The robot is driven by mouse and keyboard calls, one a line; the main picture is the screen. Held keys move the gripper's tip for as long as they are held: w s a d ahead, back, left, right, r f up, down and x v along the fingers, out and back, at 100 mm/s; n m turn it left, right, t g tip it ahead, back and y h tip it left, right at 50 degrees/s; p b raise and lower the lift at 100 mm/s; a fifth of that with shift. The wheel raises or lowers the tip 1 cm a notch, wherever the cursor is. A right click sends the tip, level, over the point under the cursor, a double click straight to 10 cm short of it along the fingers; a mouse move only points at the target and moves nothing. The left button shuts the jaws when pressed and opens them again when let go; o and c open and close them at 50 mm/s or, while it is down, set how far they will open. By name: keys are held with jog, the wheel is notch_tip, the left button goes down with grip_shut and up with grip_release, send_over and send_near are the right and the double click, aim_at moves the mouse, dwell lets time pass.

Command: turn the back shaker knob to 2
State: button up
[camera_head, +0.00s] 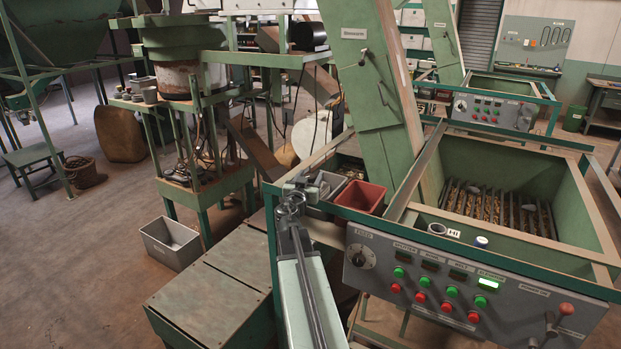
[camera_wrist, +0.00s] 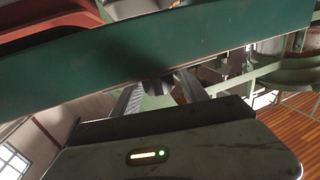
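The far hopper's grey panel (camera_head: 495,112) stands at the back right in the head view, with a round knob (camera_head: 460,105) at its left end. Its pointer and numbers are too small to read. The near panel (camera_head: 440,285) has a similar dial knob (camera_head: 362,256) at its left. My gripper (camera_head: 292,190) is beside the left end of the near hopper's green frame, well short of the far knob. In the wrist view the two fingers (camera_wrist: 160,88) are apart with no object held, close to a green rail (camera_wrist: 150,55). No knob shows in the wrist view.
A red bin (camera_head: 362,196) and a grey bin (camera_head: 325,186) sit on the frame right of my gripper. A green chute (camera_head: 375,110) rises behind them. The near hopper (camera_head: 500,185) holds nuts. Levers (camera_head: 552,322) stick out at the near panel's right end.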

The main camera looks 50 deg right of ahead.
dwell(0.3)
jog(key=v, duration=0.7)
jog(key=shift+a, duration=0.35)
jog(key=shift+s, duration=0.1)
